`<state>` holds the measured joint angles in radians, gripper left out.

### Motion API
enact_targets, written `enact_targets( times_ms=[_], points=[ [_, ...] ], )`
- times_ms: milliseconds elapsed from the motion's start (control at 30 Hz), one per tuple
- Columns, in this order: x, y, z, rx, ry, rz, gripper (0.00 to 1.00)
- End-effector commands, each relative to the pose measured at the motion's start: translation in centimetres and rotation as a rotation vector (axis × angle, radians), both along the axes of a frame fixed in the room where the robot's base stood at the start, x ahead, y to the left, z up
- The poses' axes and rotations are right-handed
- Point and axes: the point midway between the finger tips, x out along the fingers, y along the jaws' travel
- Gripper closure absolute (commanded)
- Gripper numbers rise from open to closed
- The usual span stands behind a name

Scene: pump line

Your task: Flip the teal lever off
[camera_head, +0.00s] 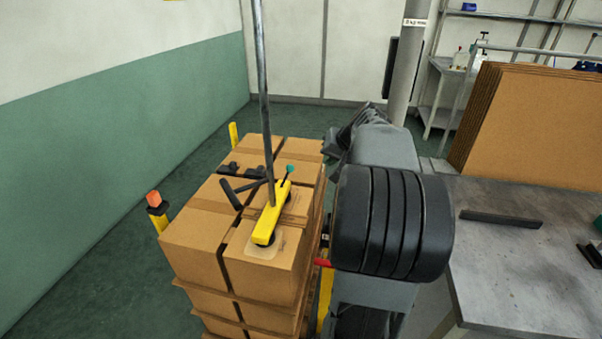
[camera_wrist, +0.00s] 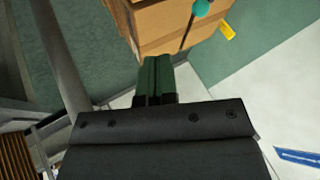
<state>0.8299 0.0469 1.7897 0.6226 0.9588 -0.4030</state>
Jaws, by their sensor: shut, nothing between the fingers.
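The teal lever (camera_head: 290,169) has a small teal knob on a thin dark stalk. It rises from a yellow bar-shaped base (camera_head: 268,222) on top of stacked cardboard boxes and leans slightly right in the head view. I cannot tell its on or off side. In the wrist view the teal knob (camera_wrist: 202,8) shows at the top edge, right of the finger line, before a box. My gripper (camera_wrist: 158,66) is shut and empty, its fingers pointing towards the boxes and apart from the knob. In the head view my arm stands right of the boxes and its fingertips are hard to make out.
The box stack (camera_head: 190,245) carries dark bars (camera_head: 240,185) left of the lever. A tall thin metal pole (camera_head: 262,90) rises beside the lever. A yellow post with an orange top (camera_head: 153,199) stands left. A grey table (camera_head: 520,260) is at right. Floor at left is clear.

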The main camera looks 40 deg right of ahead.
Motion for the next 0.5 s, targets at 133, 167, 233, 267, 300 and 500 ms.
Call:
enact_targets(
  times_ms=[133, 167, 233, 267, 300, 500],
  points=[
    [0.0, 0.1, 0.0, 0.0, 0.001, 0.001, 1.0],
    [0.0, 0.1, 0.0, 0.0, 0.001, 0.001, 1.0],
    [0.1, 0.1, -0.1, 0.0, 0.001, 0.002, 1.0],
    [0.1, 0.1, -0.2, 0.0, 0.001, 0.002, 1.0],
    [0.3, 0.1, -0.4, 0.001, 0.002, 0.002, 1.0],
    [1.9, 0.3, -2.7, 0.002, 0.004, 0.003, 1.0]
  ],
)
